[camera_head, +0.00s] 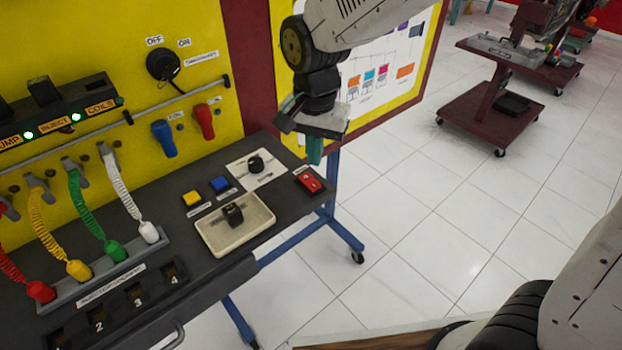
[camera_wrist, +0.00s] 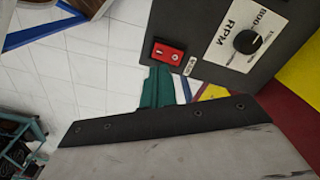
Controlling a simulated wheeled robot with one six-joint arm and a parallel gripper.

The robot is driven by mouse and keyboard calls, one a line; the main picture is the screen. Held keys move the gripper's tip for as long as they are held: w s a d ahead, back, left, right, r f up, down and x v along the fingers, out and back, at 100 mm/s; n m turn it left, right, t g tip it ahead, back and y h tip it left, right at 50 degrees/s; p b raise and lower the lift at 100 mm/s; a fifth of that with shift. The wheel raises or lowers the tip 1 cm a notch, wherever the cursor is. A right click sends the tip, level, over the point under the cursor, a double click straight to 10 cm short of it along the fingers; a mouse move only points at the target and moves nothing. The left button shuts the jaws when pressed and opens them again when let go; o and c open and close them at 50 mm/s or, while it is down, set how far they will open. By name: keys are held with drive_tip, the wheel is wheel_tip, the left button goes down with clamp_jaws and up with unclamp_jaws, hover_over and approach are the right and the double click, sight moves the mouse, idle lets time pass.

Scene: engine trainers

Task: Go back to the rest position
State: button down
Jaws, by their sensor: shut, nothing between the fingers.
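My gripper (camera_head: 314,151) hangs from my arm at the right end of the engine trainer's black panel (camera_head: 160,235), with its green fingers pointing down. The fingers are shut and empty. They are above or just beyond the panel edge, close to the red switch (camera_head: 309,181); I cannot tell the exact height. In the wrist view the green fingers (camera_wrist: 158,87) show beyond the grey gripper body, beside the panel corner. The red switch (camera_wrist: 168,53) and the black RPM knob (camera_wrist: 247,41) are near them.
Coloured coiled leads stand at the left. A yellow board (camera_head: 180,30) rises behind. Dark red carts (camera_head: 490,115) stand at the back right. White tiled floor between is clear.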

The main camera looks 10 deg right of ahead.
drive_tip(key=shift+r, duration=0.5)
drive_tip(key=shift+s+d+f+n, duration=0.1)
drive_tip(key=shift+s+d+n, duration=0.15)
drive_tip(key=shift+n, duration=0.45)
drive_tip(key=s+d+r+n, duration=0.1)
drive_tip(key=s+d+r, duration=0.2)
drive_tip(key=s+d, duration=0.3)
drive_tip(key=s+d+r+n+t, duration=0.1)
drive_tip(key=s+d+r, duration=0.2)
drive_tip(key=s+d, duration=0.3)
drive_tip(key=s+d+r+n, duration=0.1)
drive_tip(key=s+d+r, duration=0.2)
drive_tip(key=s+d, duration=0.4)
drive_tip(key=shift+d+n, duration=0.4)
drive_tip(key=shift+d, duration=0.35)
